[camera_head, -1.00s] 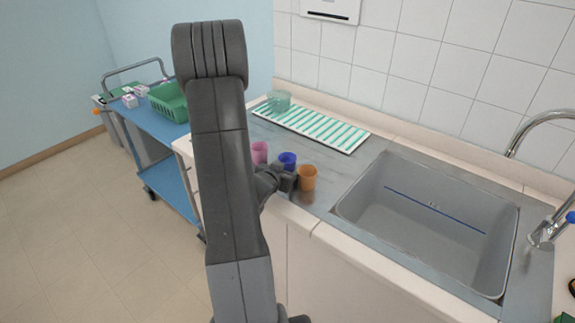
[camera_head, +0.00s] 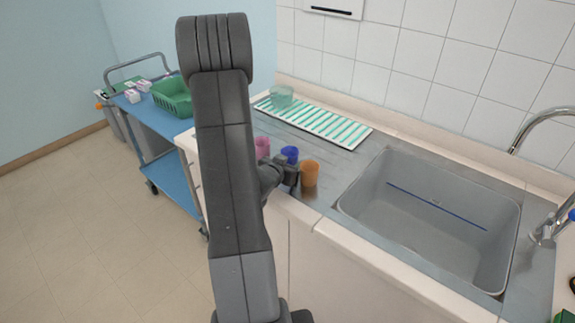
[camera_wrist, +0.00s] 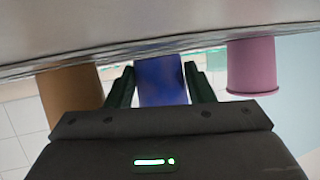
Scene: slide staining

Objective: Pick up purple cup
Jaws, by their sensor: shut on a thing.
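The purple cup, a deep blue-violet one, stands between the pink and orange cups in the head view (camera_head: 289,153). In the wrist view, which appears upside down, the purple cup (camera_wrist: 161,80) is between the two dark fingers of my gripper (camera_wrist: 160,72). My gripper is shut on it, one finger on each side. In the head view my gripper (camera_head: 287,173) reaches it from the front and hides its lower part. I cannot tell whether its base is clear of the counter.
An orange cup (camera_head: 310,174) and a pink cup (camera_head: 263,147) stand close on either side. Behind is a striped green-white rack (camera_head: 318,123) with a pale green container (camera_head: 281,96). A grey sink (camera_head: 430,218) lies to the right. A blue cart (camera_head: 180,184) with a green basket (camera_head: 171,98) is left.

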